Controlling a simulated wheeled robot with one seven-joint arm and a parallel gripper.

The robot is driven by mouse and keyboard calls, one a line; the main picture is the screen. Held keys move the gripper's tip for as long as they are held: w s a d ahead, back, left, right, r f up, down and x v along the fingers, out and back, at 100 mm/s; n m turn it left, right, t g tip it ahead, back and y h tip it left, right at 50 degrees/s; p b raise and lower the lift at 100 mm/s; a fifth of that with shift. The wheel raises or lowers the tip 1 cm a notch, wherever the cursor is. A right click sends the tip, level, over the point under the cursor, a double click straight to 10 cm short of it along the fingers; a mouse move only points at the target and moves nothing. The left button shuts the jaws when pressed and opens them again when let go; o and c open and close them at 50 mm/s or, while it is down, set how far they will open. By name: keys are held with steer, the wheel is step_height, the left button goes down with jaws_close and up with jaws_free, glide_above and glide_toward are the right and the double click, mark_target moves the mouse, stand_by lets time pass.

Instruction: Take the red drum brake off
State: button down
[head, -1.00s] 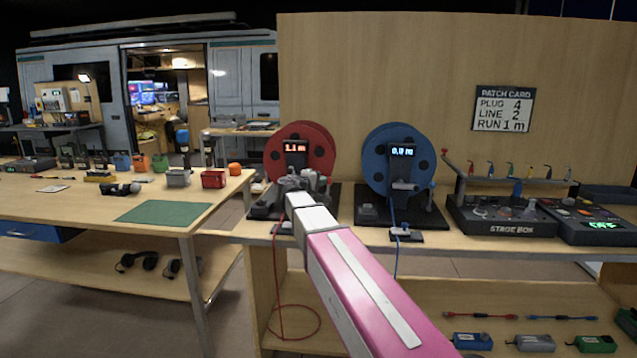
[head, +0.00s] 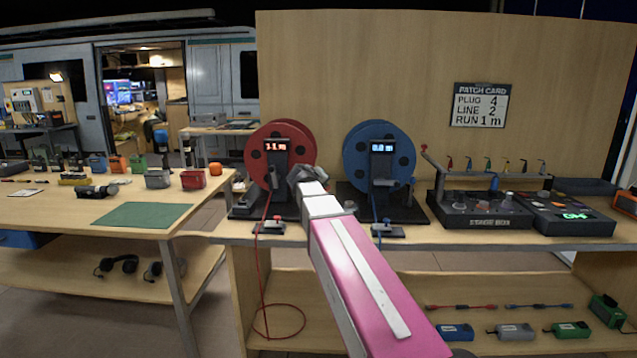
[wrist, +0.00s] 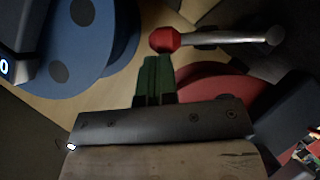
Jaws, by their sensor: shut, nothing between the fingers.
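The red drum (head: 257,157) stands on the bench with a lit display reading about 1.1 m. In the wrist view part of its red disc (wrist: 207,88) shows at right. Its brake appears to be the metal lever (wrist: 228,38) with a red knob (wrist: 164,39) in the wrist view. In the head view my gripper and wrist hide the brake. My gripper (head: 304,174) is at the right side of the red drum. Its green fingers (wrist: 153,68) are shut and empty, with the tips just below the red knob. I cannot tell whether they touch it.
The blue drum (head: 353,155) stands close on the right, and also shows in the wrist view (wrist: 62,40). The stage box (head: 480,212) is farther right. A red cable (head: 262,270) hangs from the bench front. A wooden panel (head: 350,60) rises behind.

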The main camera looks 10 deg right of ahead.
steer(key=shift+s+d+f, duration=0.1)
steer(key=shift+d+f, duration=0.1)
steer(key=shift+d, duration=0.05)
stand_by(0.4)
steer(key=shift+s, duration=0.15)
